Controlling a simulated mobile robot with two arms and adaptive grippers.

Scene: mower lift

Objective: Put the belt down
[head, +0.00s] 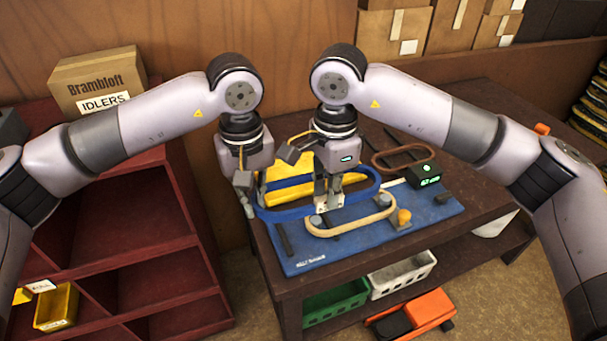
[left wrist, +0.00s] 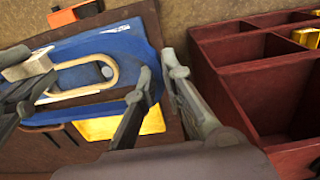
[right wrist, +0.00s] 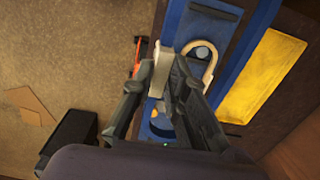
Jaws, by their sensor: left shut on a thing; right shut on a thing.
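A blue belt (head: 287,214) forms a long loop over the left part of the workbench, its near run beside a yellow tray (head: 288,192). My left gripper (head: 248,208) is at the belt's left end, shut on it; in the left wrist view its fingers (left wrist: 160,78) stand close at the belt's edge. My right gripper (head: 329,197) is low over the mat, shut on a small pale block (head: 331,203) near the left pulley; the block also shows between its fingers in the right wrist view (right wrist: 161,72). The exact contact at both fingertips is partly hidden.
A tan belt (head: 350,228) runs round pulleys on the blue mat (head: 433,207). A brown belt (head: 420,154) and a black device (head: 424,175) lie to the right. A dark red shelf (head: 120,247) stands left. Bins sit on the lower shelf.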

